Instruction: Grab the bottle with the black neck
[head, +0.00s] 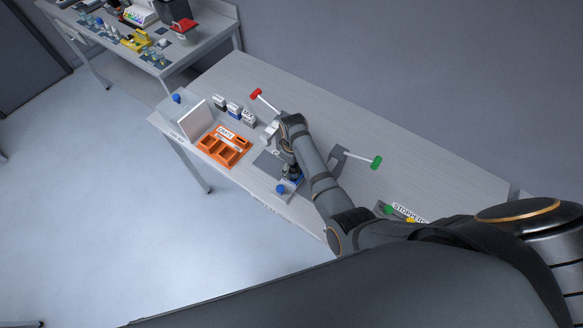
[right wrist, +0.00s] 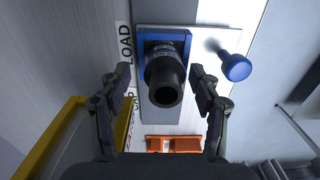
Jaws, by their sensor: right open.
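In the right wrist view a bottle with a black neck (right wrist: 166,82) stands in a blue square holder (right wrist: 142,42) on a white plate. I look down on its open, dark mouth. My right gripper (right wrist: 161,82) is open, with one finger to the left of the neck and one to the right. Gaps show on both sides, so the fingers appear clear of the neck. In the head view my right arm reaches over the bench, and its wrist and gripper largely hide the bottle. My left gripper is not in view.
An orange crate (head: 212,153) lies to the left on the bench. A red-handled lever (head: 256,94) and a green-handled lever (head: 376,162) flank my arm.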

